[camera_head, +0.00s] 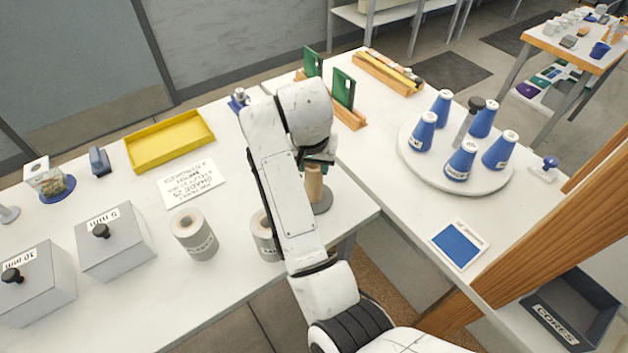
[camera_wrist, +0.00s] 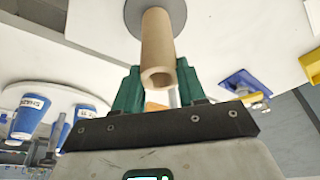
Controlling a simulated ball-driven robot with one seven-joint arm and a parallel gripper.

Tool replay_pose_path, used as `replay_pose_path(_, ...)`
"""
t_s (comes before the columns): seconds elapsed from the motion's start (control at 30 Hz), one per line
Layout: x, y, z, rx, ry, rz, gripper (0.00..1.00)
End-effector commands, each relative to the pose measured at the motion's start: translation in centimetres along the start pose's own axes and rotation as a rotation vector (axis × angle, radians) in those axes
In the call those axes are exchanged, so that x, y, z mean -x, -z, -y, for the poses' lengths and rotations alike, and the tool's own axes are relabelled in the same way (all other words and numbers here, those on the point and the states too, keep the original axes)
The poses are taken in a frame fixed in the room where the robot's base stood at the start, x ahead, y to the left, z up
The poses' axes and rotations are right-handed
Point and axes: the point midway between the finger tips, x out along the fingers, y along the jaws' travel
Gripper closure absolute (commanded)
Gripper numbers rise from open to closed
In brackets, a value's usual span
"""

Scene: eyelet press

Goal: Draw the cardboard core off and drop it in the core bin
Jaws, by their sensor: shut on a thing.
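The tan cardboard core (camera_head: 313,184) stands upright over a round grey base (camera_head: 323,203) near the table's front edge. In the wrist view the core (camera_wrist: 157,45) shows its hollow end towards me, and its far end meets the grey disc (camera_wrist: 172,12). My gripper (camera_head: 319,163) is at the core's upper end, its green fingers (camera_wrist: 158,84) shut on it from both sides. Whether the core's lower end touches the base is unclear. The dark core bin (camera_head: 570,312), labelled CORES, is low at the right and looks empty.
Grey rolls (camera_head: 194,236) stand left of my arm; one (camera_head: 265,238) is partly behind it. A turntable (camera_head: 440,180) with several blue cones stands at right. A wooden post (camera_head: 540,230) rises beside the bin. Green plates (camera_head: 343,90) stand in a wooden rack behind.

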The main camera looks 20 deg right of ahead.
Motion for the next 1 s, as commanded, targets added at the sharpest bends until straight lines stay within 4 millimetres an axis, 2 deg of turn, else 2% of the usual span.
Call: replay_pose_path(1.0,0.98,0.31,-0.01,0.0,0.0,0.0,0.91)
